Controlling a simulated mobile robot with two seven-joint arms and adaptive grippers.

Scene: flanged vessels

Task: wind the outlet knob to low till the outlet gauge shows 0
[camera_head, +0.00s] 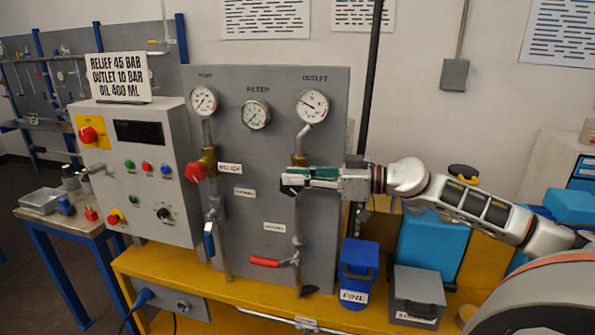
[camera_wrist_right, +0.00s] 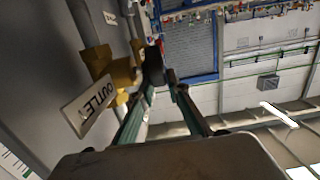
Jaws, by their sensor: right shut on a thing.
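The outlet gauge (camera_head: 312,106) is a round white dial at the top right of the grey panel, under the word OUTLET. Its needle appears to point to the left; the figures are too small to read. My right gripper (camera_head: 287,182) reaches in from the right and is shut on the outlet knob, just below the brass fitting under that gauge. In the right wrist view the black knob (camera_wrist_right: 154,64) shows at the fingertips, beside brass fittings and an OUTLET tag (camera_wrist_right: 92,105). The gripper largely hides the knob in the head view. My left gripper is out of view.
The grey panel (camera_head: 240,155) also carries a filter gauge (camera_head: 256,114), a red knob (camera_head: 195,171), a blue lever (camera_head: 209,241) and a red lever (camera_head: 265,262). Blue (camera_head: 357,272) and grey (camera_head: 418,297) boxes stand on the yellow bench below my right arm.

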